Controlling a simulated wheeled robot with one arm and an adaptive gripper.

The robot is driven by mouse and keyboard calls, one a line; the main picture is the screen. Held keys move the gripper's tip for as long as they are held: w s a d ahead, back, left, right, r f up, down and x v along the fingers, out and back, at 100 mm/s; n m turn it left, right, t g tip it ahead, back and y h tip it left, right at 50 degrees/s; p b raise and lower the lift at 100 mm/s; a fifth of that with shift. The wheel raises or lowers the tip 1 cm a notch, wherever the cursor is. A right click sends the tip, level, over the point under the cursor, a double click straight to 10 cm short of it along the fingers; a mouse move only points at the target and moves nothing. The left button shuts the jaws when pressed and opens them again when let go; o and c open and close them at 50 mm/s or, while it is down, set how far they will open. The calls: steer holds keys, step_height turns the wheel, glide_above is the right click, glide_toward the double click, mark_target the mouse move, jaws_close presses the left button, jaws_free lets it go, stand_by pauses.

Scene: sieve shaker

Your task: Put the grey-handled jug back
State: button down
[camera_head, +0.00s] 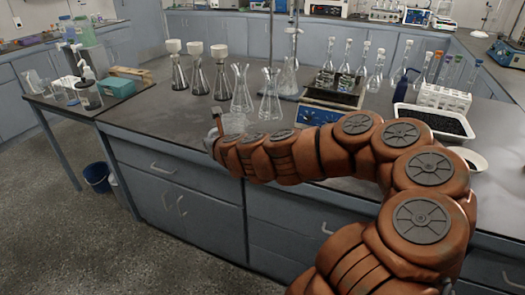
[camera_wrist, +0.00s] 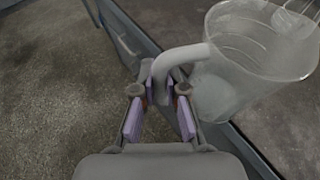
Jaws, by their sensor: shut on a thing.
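The grey-handled jug (camera_wrist: 250,60) is a clear, see-through vessel with a grey curved handle. In the wrist view it fills the upper right, and its handle (camera_wrist: 180,57) passes between the finger pads of my gripper (camera_wrist: 158,92). My gripper is shut on the handle. In the head view the jug (camera_head: 233,123) shows at the end of my arm, near the front edge of the bench. I cannot tell whether the jug touches the bench top.
Clear conical flasks (camera_head: 242,90) stand just behind the jug, with several funnel-topped flasks (camera_head: 198,75) further back. A blue shaker device (camera_head: 318,114) is to the right. A white tray of dark grains (camera_head: 434,121) lies beyond. The bench's front left top (camera_head: 150,115) is clear.

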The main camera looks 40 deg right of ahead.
steer(key=s+d+f+n+y+b, duration=0.1)
steer(key=s+d+y, duration=0.1)
steer(key=s+d, duration=0.1)
steer(key=shift+s+d+f, duration=0.25)
steer(key=shift+s+d, duration=0.1)
steer(key=shift+d, duration=0.55)
steer(key=shift+s+d+n+b, duration=0.2)
steer(key=shift+s+n+b, duration=0.05)
steer(key=shift+n+b, duration=0.1)
steer(key=shift+s+d+r+n+y+b, duration=0.7)
steer(key=shift+s+d, duration=0.95)
steer(key=shift+s, duration=1.4)
steer(key=shift+s+d+r+n+y+b, duration=0.3)
steer(key=shift+s+d+n+y+b, duration=0.85)
steer(key=shift+s, duration=1.9)
steer(key=shift+m+g, duration=0.3)
steer(key=shift+g, duration=0.1)
steer(key=shift+w+d+f+b, duration=0.3)
steer(key=shift+w+d+f, duration=0.4)
steer(key=shift+w, duration=1.9)
steer(key=shift+w+d+f+b, duration=0.35)
steer(key=shift+w+f, duration=0.6)
steer(key=shift+w, duration=1.65)
steer(key=shift+w+d+f+b, duration=0.2)
steer(key=shift+w+d+f, duration=0.5)
steer(key=shift+w, duration=1.9)
steer(key=shift+a+f, duration=0.1)
steer(key=shift+f, duration=0.05)
steer(key=c, duration=1.2)
jaws_free()
